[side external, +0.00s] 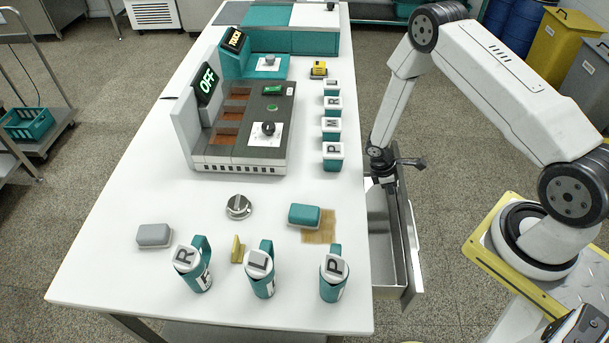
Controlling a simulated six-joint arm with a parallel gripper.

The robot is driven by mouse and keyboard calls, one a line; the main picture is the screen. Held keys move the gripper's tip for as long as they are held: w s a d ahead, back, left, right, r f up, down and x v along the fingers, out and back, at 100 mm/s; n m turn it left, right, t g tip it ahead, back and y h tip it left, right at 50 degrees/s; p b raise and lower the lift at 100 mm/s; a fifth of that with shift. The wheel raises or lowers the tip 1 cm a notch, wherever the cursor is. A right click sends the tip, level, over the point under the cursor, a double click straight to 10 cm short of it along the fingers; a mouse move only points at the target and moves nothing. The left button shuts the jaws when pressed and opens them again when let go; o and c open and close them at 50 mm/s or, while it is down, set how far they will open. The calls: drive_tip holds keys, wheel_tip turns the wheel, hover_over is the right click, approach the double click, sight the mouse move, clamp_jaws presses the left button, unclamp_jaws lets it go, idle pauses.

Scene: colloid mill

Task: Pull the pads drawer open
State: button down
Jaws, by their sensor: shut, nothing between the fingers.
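A drawer (381,260) in the right side of the white table stands open. Its metal tray shows and looks empty in the visible part, and its front panel (411,250) faces right, away from the table. I cannot read a label on it. My gripper (385,178) is at the far end of this drawer, close beside the table edge and near the far end of the panel. It is shut with nothing held. Its fingertips are small and dark, and I cannot tell whether they touch the drawer.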

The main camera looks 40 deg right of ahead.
drive_tip(key=s+d, duration=1)
drive_tip(key=shift+s+d, duration=0.15)
drive_tip(key=shift+r, duration=0.15)
idle(0.5)
drive_tip(key=v, duration=0.9)
drive_tip(key=shift+r, duration=0.4)
drive_tip(key=shift+r, duration=0.1)
drive_tip(key=w+a+r+m+t+y, duration=0.2)
drive_tip(key=a+r+m+t, duration=0.3)
drive_tip(key=a+r, duration=1.5)
drive_tip(key=a+m+y, duration=0.1)
drive_tip(key=a+m, duration=0.1)
drive_tip(key=m, duration=0.2)
drive_tip(key=shift+a+t, duration=0.2)
drive_tip(key=shift+t, duration=0.2)
